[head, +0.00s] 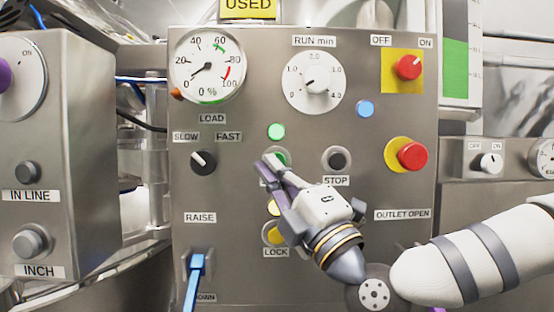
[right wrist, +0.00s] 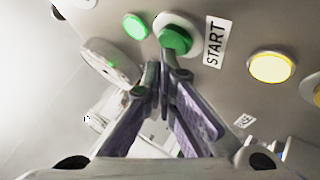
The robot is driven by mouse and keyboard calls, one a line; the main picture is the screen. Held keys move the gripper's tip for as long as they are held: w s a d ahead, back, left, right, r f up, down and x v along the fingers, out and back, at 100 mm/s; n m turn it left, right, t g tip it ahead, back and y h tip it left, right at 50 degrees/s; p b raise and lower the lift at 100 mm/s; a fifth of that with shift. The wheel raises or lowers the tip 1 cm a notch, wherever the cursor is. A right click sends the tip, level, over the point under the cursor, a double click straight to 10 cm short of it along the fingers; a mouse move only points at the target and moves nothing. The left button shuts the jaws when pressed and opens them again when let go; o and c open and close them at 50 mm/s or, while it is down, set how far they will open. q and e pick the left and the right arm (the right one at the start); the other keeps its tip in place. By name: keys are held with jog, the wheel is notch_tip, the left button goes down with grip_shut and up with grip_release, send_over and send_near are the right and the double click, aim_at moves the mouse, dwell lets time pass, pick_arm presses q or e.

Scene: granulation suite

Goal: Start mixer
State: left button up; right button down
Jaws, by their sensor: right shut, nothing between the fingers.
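The green START button (head: 282,159) is on the steel control panel, partly hidden behind my right fingertips in the head view. In the right wrist view the green button (right wrist: 175,40) shows beside its START label (right wrist: 214,42). My right gripper (head: 269,163) is shut and empty, with its fingertips at the button. In the right wrist view its fingertips (right wrist: 160,76) overlap the button's lower edge; I cannot tell whether they touch it. A green lamp (head: 276,131) above the button looks lit. My left gripper is not in view.
The black STOP button (head: 337,160) is just right of my gripper. A red button on a yellow base (head: 412,155) and an OFF/ON switch (head: 408,67) are farther right. A SLOW/FAST knob (head: 203,162) is left. A load gauge (head: 208,68) is above.

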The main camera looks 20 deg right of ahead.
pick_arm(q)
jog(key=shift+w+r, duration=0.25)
pick_arm(e)
jog(key=shift+s+a, duration=0.15)
jog(key=shift+s, duration=0.25)
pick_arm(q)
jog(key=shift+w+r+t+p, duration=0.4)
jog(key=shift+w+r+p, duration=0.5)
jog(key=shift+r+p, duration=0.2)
pick_arm(e)
jog(key=s, duration=0.2)
jog(key=s+a, duration=0.1)
jog(key=s, duration=0.1)
jog(key=shift+s+a, duration=0.15)
jog(key=shift+s, duration=0.25)
